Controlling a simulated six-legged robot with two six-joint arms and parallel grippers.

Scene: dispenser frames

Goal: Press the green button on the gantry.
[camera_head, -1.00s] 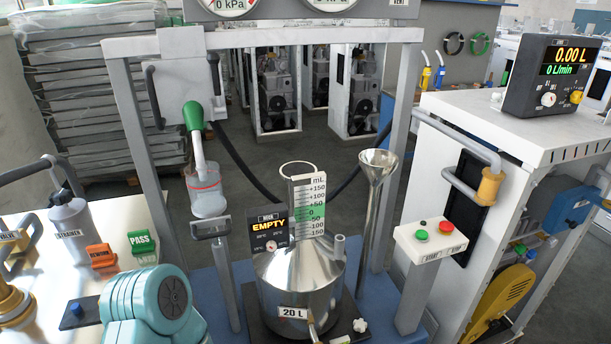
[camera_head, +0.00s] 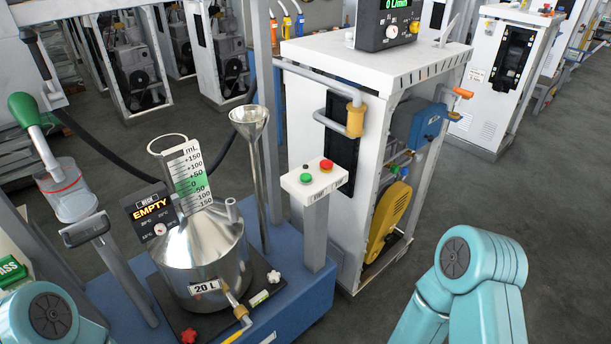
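The green button (camera_head: 306,178) sits on top of a white button box (camera_head: 314,185) on a grey post, in the middle of the view. A red button (camera_head: 326,165) is beside it on the right. Nothing touches either button. Teal links of my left arm show at the bottom left and teal links of my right arm at the bottom right. Neither gripper shows in the view, so I cannot see their fingers.
A steel 20 L vessel (camera_head: 203,252) with an "EMPTY" display (camera_head: 150,211) stands left of the box on a blue base. A steel funnel (camera_head: 251,122) rises behind. A white cabinet (camera_head: 371,77) stands behind the box. Grey floor (camera_head: 366,311) is open at right.

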